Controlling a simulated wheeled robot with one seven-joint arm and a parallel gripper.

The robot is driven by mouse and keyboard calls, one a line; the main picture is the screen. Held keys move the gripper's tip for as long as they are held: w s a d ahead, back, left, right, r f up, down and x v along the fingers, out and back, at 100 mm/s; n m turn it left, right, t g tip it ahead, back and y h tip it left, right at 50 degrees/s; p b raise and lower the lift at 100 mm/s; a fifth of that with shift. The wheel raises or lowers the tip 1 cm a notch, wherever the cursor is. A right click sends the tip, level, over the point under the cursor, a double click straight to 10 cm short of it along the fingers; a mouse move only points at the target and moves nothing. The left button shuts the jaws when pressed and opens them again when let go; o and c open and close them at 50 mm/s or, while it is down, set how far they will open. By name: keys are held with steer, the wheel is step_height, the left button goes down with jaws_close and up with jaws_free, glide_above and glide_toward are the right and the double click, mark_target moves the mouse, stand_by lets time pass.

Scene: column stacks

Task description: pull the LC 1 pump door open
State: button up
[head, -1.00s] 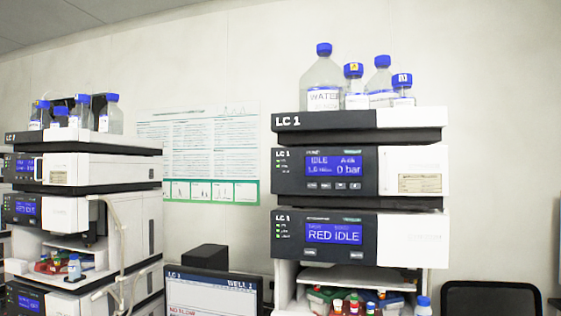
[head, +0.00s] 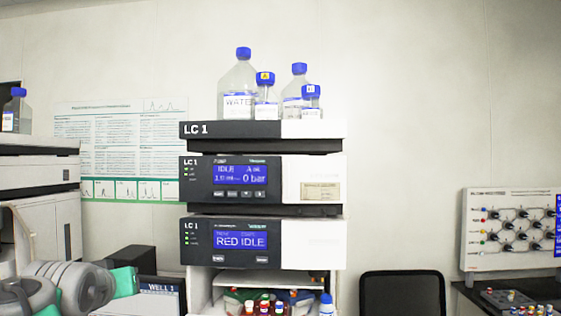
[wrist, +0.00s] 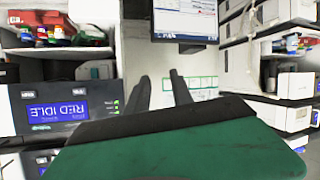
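The LC 1 pump (head: 245,181) is the upper module with a blue screen reading "IDLE" and "0 bar", in the middle of the head view. The white right part of its front (head: 312,180) carries a small label and looks closed, flush with the dark panel. My gripper (wrist: 160,92) shows in the wrist view with two dark fingers apart and nothing between them. It is clear of the pump. My arm (head: 85,285) enters at the lower left of the head view; its fingertips cannot be made out there.
The "RED IDLE" module (head: 240,241) sits below the pump and also shows at left in the wrist view (wrist: 65,110). Blue-capped bottles (head: 238,85) stand on top of the stack. A monitor (head: 163,295), a dark chair (head: 402,292) and another stack (head: 38,190) stand nearby.

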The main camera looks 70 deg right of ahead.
steer(key=s+d+r+m+g+h+p, duration=0.1)
steer(key=s+d+r+m+g+h, duration=0.25)
steer(key=s+d+r, duration=0.55)
steer(key=m+g+h+p, duration=0.2)
steer(key=m+g, duration=0.6)
steer(key=g, duration=0.1)
glide_toward(288, 171)
steer(key=d, duration=0.1)
steer(key=shift+m+y, duration=0.25)
steer(key=x, duration=0.2)
steer(key=p+x, duration=0.1)
steer(key=x, duration=0.4)
steer(key=shift+s+r, duration=0.15)
steer(key=shift+r, duration=0.2)
steer(key=shift+d+f, duration=0.1)
steer(key=shift+d, duration=0.3)
jaws_close()
